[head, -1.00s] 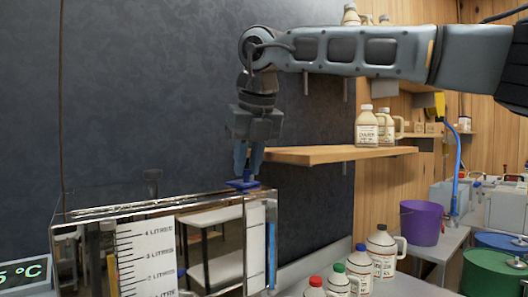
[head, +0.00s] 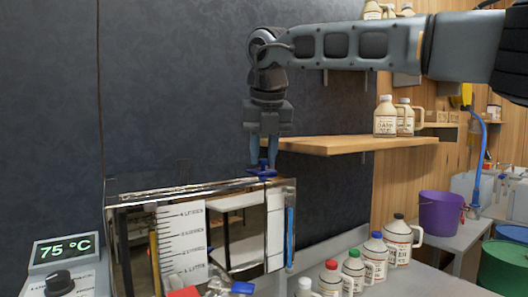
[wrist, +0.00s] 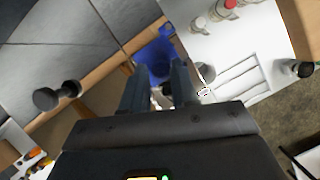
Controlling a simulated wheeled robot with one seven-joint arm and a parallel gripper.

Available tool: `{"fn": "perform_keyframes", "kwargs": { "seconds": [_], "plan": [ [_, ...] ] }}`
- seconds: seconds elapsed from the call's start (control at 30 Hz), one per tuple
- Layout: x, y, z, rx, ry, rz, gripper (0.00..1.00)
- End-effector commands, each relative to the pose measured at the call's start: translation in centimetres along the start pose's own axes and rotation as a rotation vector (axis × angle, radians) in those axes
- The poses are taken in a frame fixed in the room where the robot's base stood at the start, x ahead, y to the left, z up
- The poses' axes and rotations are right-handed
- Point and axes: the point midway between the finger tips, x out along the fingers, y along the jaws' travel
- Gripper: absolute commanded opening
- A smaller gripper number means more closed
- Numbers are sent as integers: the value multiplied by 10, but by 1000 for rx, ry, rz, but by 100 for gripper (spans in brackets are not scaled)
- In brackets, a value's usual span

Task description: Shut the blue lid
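A small blue piece (head: 262,171), which I take for the blue lid, is at the top right rim of the shiny metal tank (head: 130,198). It has a flat base with a raised knob. My gripper (head: 264,161) points down over it, with a finger on each side of the knob. In the wrist view the two fingers (wrist: 160,78) are apart, and the blue piece (wrist: 156,55) shows between and beyond their tips. I cannot tell whether the fingers touch it. The lid's opening is hidden.
Jugs with coloured caps (head: 352,268) line the right. A wooden shelf (head: 340,145) runs behind my gripper. A blue-handled valve (head: 242,288) is low in front. A purple bucket (head: 440,213) stands further right.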

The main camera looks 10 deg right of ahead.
Motion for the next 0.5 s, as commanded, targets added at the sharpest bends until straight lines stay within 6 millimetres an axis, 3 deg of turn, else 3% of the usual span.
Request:
{"fn": "perform_keyframes", "kwargs": {
  "seconds": [0.2, 0.5],
  "plan": [
    [0, 0, 0, -1, 1, -1, 48],
    [-4, 0, 0, -1, 0, -1, 48]
  ]
}}
